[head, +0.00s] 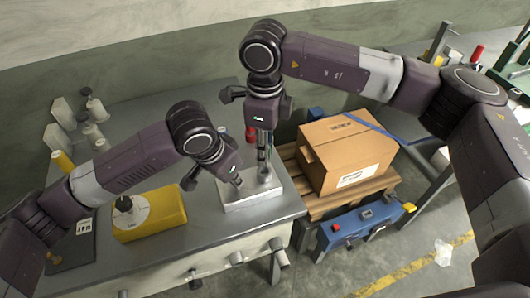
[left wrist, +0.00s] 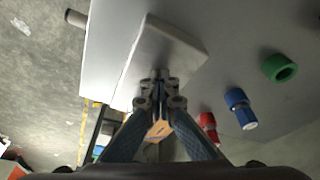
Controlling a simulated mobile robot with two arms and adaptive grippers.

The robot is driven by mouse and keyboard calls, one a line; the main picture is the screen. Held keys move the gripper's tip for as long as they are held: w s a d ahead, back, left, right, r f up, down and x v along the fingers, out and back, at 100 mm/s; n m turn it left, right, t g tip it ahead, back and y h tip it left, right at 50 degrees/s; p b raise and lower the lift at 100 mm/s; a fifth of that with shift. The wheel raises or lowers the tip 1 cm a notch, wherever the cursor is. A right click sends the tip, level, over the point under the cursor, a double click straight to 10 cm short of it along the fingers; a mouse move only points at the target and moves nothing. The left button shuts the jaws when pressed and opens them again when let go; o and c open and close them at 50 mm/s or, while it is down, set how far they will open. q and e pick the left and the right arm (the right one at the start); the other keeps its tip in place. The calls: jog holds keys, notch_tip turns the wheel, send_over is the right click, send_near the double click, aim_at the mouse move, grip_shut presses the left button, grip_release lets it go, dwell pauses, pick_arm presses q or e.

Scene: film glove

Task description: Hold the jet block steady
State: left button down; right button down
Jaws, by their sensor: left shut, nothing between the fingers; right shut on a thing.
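The jet block looks to be the pale metal block (head: 236,204) on the grey bench near its right front corner. It also shows in the left wrist view as a light slab (left wrist: 178,42). My left gripper (head: 238,182) is shut and empty, its tips at the block's top; in the left wrist view the closed tips (left wrist: 161,76) overlap the slab's near edge, and I cannot tell whether they touch. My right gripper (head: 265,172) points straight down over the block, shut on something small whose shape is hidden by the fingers.
A yellow case (head: 165,216) and several pale fittings (head: 93,108) stand on the bench (head: 150,120). A cardboard box (head: 335,160) sits on a pallet to the right, a blue box (head: 350,232) before it. Green (left wrist: 279,67), blue (left wrist: 240,108) and red (left wrist: 208,126) parts are near the block.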

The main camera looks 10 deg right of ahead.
pick_arm(q)
jog(key=shift+s+a+f, duration=0.15)
jog(key=shift+s+f, duration=0.05)
jog(key=shift+f, duration=0.15)
pick_arm(e)
jog(key=shift+r, duration=1.65)
pick_arm(q)
jog(key=shift+w+r, duration=0.25)
jog(key=shift+r, duration=0.95)
pick_arm(e)
jog(key=shift+w+f, duration=0.1)
jog(key=shift+w, duration=0.1)
pick_arm(q)
notch_tip(320, 180, up, 2)
jog(key=shift+r, duration=0.15)
pick_arm(e)
jog(key=shift+s, duration=0.1)
pick_arm(q)
jog(key=shift+r, duration=0.4)
jog(key=shift+r, duration=0.15)
